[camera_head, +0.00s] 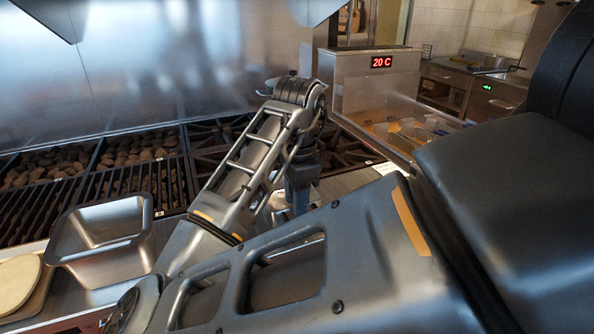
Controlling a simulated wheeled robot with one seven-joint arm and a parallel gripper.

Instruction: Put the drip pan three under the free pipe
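A square, open-topped metal pan (72,262) stands on the steel counter at the lower left, and it looks empty. I see no number on it, so I cannot tell if it is drip pan three. My arm reaches across the middle of the view and bends down at its far end. My gripper (301,193) seems to point down there, over the front of the grill, to the right of the pan and apart from it. Its fingers are mostly hidden behind my arm. No free pipe can be made out.
The char grill (130,183) with dark grates and coals runs along the back left under a steel wall. A steel unit with a red "20 C" display (381,62) stands behind right. A round light board (18,280) lies left of the pan.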

